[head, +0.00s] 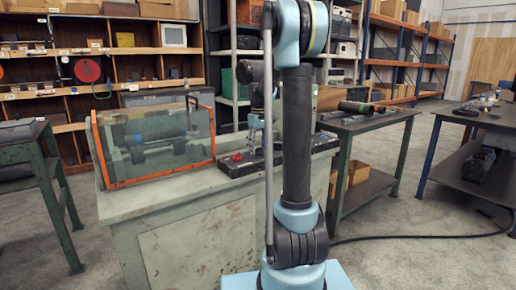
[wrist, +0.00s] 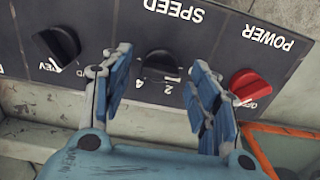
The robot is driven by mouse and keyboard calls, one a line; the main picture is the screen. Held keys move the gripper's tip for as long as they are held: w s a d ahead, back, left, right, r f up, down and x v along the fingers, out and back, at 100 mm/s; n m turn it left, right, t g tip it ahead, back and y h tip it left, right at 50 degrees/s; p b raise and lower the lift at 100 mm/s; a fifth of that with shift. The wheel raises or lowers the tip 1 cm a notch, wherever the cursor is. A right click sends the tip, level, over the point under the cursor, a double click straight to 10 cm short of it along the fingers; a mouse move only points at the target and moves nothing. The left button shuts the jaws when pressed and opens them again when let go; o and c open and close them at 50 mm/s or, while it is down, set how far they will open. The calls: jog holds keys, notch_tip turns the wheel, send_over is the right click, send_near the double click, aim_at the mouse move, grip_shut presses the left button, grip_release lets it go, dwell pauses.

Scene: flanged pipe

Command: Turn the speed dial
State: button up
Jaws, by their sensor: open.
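The speed dial (wrist: 160,63) is a black round knob under the upside-down word SPEED in the wrist view, with the numbers 2 and 4 below it. My gripper (wrist: 160,57) is open, with one blue-padded finger on each side of the dial. Both fingers look apart from the knob; the exact depth is hard to judge. In the head view my gripper (head: 256,124) hangs over the dark control panel (head: 312,148), and the speed dial cannot be made out there.
A red power knob (wrist: 249,86) sits right of my fingers, and another black knob (wrist: 56,46) sits left. An orange-framed clear guard (head: 154,182) stands on the bench (head: 200,215) beside the panel. Side tables (head: 368,122) stand around, with shelves behind.

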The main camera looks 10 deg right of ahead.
jog(key=shift+f, duration=0.1)
jog(key=c, duration=1.1)
jog(key=shift+o, duration=0.2)
jog(key=shift+m, duration=0.3)
jog(key=m, duration=2.3)
jog(key=shift+a, duration=0.1)
